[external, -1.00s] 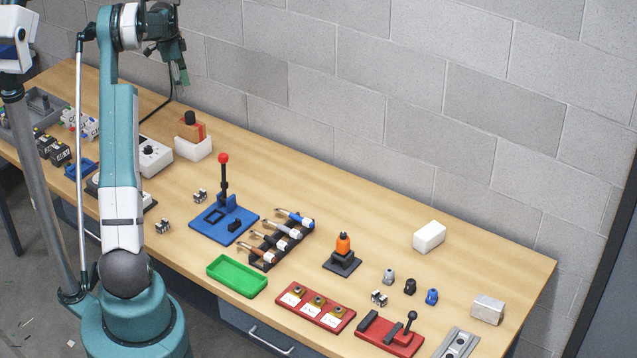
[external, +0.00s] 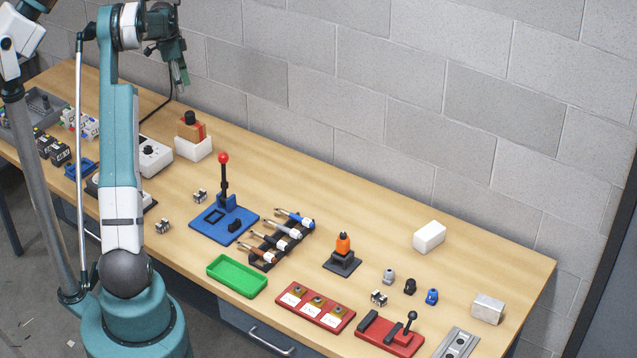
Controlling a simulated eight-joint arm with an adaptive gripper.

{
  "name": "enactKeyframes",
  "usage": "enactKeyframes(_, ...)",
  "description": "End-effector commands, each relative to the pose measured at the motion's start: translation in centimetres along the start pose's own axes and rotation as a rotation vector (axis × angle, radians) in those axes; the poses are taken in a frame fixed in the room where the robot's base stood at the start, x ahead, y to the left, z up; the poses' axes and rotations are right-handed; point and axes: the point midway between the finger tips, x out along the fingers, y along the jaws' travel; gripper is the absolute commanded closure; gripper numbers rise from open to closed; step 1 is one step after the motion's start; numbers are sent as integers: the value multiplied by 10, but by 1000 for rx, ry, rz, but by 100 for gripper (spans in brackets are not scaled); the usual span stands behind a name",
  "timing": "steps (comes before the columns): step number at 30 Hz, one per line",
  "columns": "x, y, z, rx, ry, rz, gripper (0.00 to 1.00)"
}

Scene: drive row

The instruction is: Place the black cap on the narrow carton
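A small black cap (external: 410,287) stands on the wooden bench between a grey one (external: 388,277) and a blue one (external: 432,297), at the right. A plain white block-shaped carton (external: 429,237) lies behind them near the wall; I cannot tell for sure that it is the narrow carton. Another black piece (external: 191,118) sits on an orange-brown block in a white holder (external: 193,148) at the back left. My gripper (external: 185,84) hangs high at the upper left, pointing down, far from the small cap. Its fingers are too small to tell open from shut.
A blue base with a red-knobbed upright lever (external: 224,185), a tool rack (external: 283,238), a green tray (external: 237,276) and red fixtures (external: 315,306) fill the bench's middle and front. A metal block (external: 488,309) stands at right. The back strip before the wall is mostly clear.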

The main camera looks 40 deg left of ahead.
Motion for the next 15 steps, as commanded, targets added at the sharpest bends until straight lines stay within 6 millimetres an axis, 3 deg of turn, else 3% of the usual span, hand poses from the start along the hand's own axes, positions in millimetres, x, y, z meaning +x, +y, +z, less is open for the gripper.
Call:
enactKeyframes(8,-19,22,-25,-26,-2,-19,62)
enactKeyframes(15,-51,64,-64,-80,-1,-53,62)
